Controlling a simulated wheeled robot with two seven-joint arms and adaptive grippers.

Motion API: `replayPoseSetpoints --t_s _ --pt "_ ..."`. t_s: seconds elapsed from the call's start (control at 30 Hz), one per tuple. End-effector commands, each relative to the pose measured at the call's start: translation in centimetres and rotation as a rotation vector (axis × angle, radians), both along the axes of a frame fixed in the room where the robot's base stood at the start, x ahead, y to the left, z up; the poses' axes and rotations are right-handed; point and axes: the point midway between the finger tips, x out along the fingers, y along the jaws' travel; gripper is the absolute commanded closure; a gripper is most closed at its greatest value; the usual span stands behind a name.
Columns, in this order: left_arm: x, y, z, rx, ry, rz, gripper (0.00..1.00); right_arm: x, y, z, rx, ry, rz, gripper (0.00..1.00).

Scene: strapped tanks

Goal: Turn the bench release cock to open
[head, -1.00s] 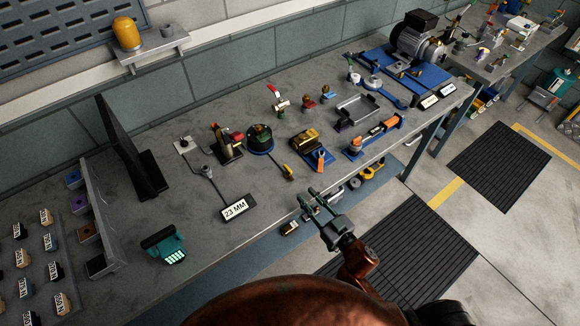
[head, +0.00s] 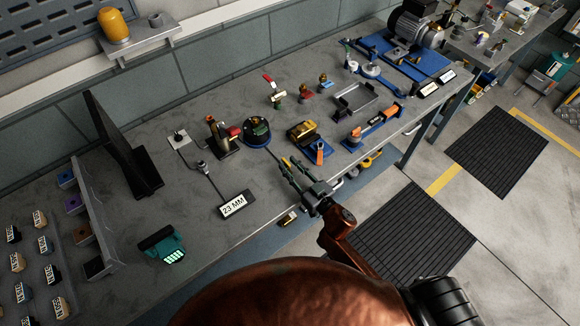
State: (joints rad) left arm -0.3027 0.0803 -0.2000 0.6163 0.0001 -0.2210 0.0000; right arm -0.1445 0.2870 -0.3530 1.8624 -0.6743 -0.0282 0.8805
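A small valve with a raised red lever (head: 269,79) and a green base stands toward the back of the grey bench (head: 225,170). To its right are a small brass fitting with a red part (head: 304,88) and one with a blue part (head: 323,79). I cannot tell for sure which is the release cock. My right gripper (head: 288,166) is at the bench's front edge, its two fingers apart with nothing visible between them. It is well in front of these fittings and apart from them. My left gripper is not in view.
A yellow-tipped lead lies near my fingertips. A "23 MM" sign (head: 233,205) is left. Bare bench lies around the red-levered valve.

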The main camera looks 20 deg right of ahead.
Motion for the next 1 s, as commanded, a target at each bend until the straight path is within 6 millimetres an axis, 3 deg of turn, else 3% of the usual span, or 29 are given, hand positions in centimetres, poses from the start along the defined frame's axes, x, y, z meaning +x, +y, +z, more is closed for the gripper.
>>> replayPoseSetpoints --t_s 0.2,0.6,1.0 --pt "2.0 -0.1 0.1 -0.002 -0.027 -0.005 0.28 0.1 0.1 0.0 0.000 0.000 0.001 0.74" --pt "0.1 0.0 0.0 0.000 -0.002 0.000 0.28 0.1 0.1 0.0 0.000 0.000 0.002 1.00" --pt "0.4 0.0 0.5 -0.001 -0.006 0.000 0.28 0.1 0.1 0.2 -0.005 -0.001 0.031 1.00"
